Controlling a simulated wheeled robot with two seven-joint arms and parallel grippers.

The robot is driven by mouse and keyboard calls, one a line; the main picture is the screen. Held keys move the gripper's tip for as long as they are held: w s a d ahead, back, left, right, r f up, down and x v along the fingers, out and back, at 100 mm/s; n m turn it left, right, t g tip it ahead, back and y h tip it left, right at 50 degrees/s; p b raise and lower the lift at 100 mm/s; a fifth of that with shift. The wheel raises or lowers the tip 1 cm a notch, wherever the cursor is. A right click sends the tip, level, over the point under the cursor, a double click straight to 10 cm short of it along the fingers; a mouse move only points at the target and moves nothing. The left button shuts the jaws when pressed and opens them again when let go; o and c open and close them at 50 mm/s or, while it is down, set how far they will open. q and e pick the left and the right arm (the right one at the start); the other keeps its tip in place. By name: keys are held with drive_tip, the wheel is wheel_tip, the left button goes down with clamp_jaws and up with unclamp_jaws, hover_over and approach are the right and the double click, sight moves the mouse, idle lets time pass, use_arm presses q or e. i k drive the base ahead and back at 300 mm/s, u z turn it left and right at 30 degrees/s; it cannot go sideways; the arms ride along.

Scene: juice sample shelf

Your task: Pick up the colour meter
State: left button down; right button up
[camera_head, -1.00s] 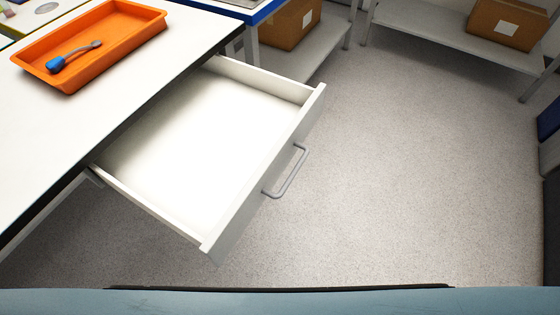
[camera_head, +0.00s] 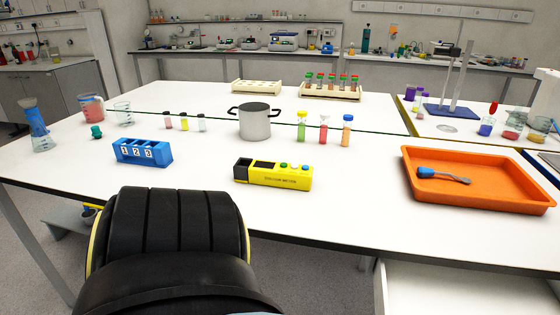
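The colour meter (camera_head: 273,173) is a yellow box with a dark open end at its left, a dark display and coloured buttons on top, and lettering on its front. It lies on the white table (camera_head: 215,214), near the front edge at the middle of the view. Nothing touches or covers it. Neither of my grippers is in view.
A blue numbered rack (camera_head: 142,152) stands left of the meter. A metal pot (camera_head: 254,121) and small coloured bottles (camera_head: 323,129) stand behind it. An orange tray (camera_head: 480,199) with a blue-handled tool is at right. A black chair (camera_head: 170,240) stands in front. An open drawer (camera_head: 460,290) juts out at lower right.

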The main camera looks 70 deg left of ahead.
sight(246, 170)
drive_tip(key=u, duration=2.35)
